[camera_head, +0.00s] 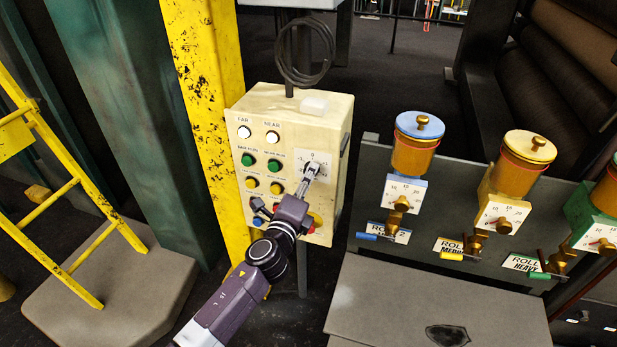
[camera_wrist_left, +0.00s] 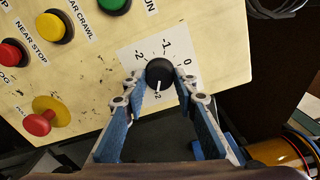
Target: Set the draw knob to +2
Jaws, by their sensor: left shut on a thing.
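The draw knob (camera_wrist_left: 160,72) is a round black knob on a white dial plate (camera_wrist_left: 134,62) marked from -2 through -1 and 0. Its white pointer line points down in the wrist view, at a mark that reads as 2. My left gripper (camera_wrist_left: 162,84) has its two blue-grey fingers on either side of the knob and is shut on it. In the head view my left gripper (camera_head: 311,172) reaches the dial plate (camera_head: 318,157) on the cream control box (camera_head: 292,104) and hides most of the knob. My right gripper is not in view.
The box carries white, green and yellow buttons, and a red mushroom button (camera_wrist_left: 38,124) shows in the wrist view. A yellow post (camera_head: 205,90) stands left of the box. Several valve units with coloured lids, such as the blue one (camera_head: 420,125), stand to the right.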

